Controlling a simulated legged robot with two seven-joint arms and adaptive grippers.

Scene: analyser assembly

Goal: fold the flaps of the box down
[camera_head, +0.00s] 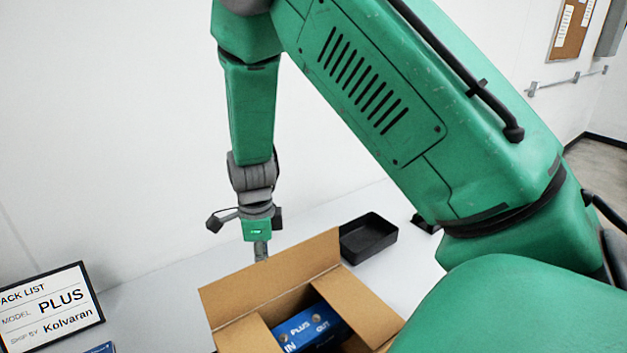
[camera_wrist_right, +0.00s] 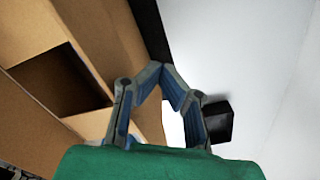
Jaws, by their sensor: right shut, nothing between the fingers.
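The brown cardboard box (camera_head: 300,299) is open at the bottom centre of the head view. Its back flap (camera_head: 268,277) stands up. Left flap (camera_head: 248,335) and right flap (camera_head: 368,312) lie beside the opening; their exact angle is hard to tell. A blue unit (camera_head: 310,328) marked PLUS, IN and OUT sits inside. The near side is cut off. My right gripper (camera_head: 261,250) points down just behind the back flap, shut and empty; I cannot tell whether it touches. In the wrist view the right gripper (camera_wrist_right: 162,72) is beside the box (camera_wrist_right: 100,35). My left gripper is out of view.
A black tray (camera_head: 368,240) stands on the white table behind the box to the right. A framed pack list sign (camera_head: 50,308) reading PLUS and Kolvaran stands at the left. The table (camera_head: 165,305) between sign and box is mostly clear. A white wall is behind.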

